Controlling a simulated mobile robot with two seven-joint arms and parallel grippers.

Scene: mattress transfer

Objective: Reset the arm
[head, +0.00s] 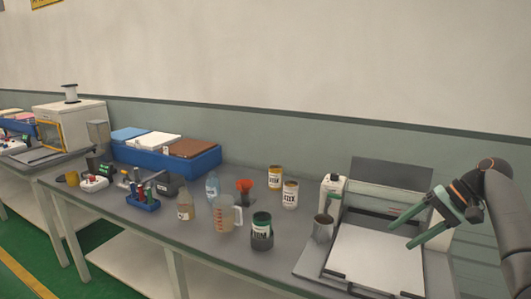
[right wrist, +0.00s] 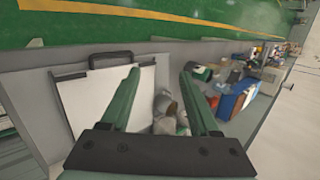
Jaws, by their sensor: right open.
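My right gripper (head: 411,224) has green fingers and comes in from the right in the head view. It is raised above the white panel of a flat grey device at the right end of the table, apart from it. The fingers are spread with nothing between them. In the right wrist view the same open fingers (right wrist: 162,92) point along the table, with the white panel (right wrist: 100,100) below left. My left gripper is not in the head view.
The grey table (head: 209,242) holds a metal cup (head: 323,229), a green-black jar (head: 261,232), a measuring jug (head: 227,215), bottles and cans. A blue bin (head: 165,158) stands farther left. The space above the table is open.

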